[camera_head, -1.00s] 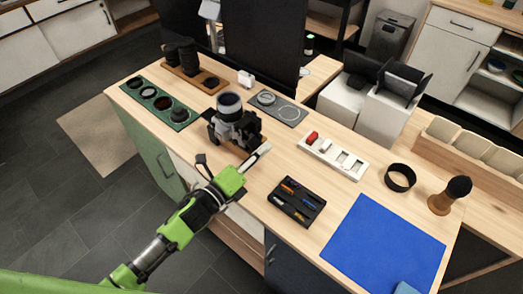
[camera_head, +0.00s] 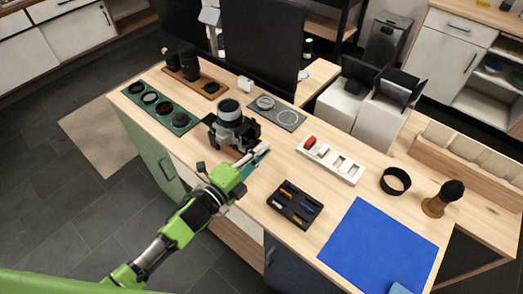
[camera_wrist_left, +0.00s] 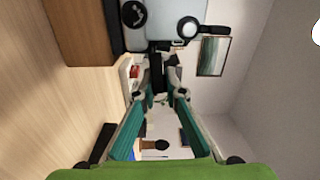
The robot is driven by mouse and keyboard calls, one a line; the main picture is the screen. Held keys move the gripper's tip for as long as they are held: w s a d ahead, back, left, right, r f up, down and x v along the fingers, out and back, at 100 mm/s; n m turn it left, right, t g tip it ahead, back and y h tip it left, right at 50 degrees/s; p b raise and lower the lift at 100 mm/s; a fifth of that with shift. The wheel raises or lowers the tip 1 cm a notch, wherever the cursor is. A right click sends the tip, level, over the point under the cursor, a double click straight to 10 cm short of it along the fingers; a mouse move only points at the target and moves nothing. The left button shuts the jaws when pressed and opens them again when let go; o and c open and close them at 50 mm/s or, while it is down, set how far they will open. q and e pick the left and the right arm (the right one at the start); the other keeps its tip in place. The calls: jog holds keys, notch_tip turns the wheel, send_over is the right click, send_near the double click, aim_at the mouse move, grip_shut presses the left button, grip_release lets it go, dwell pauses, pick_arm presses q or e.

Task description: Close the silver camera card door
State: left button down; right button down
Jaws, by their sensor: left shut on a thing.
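My right gripper is not in view.
A black tool tray (camera_head: 294,204), a white slotted holder (camera_head: 330,161) and a blue mat (camera_head: 378,246) lie to the right. A green filter tray (camera_head: 160,108) and a wooden lens board (camera_head: 196,82) lie behind left. A dark monitor (camera_head: 262,50) stands behind.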

pick_arm(q)
jog(key=shift+a+r+n, duration=0.1)
jog(key=shift+r+n, duration=0.15)
jog(key=shift+n, duration=0.25)
jog(key=c, duration=2.1)
grip_release()
jog(key=v, duration=1.2)
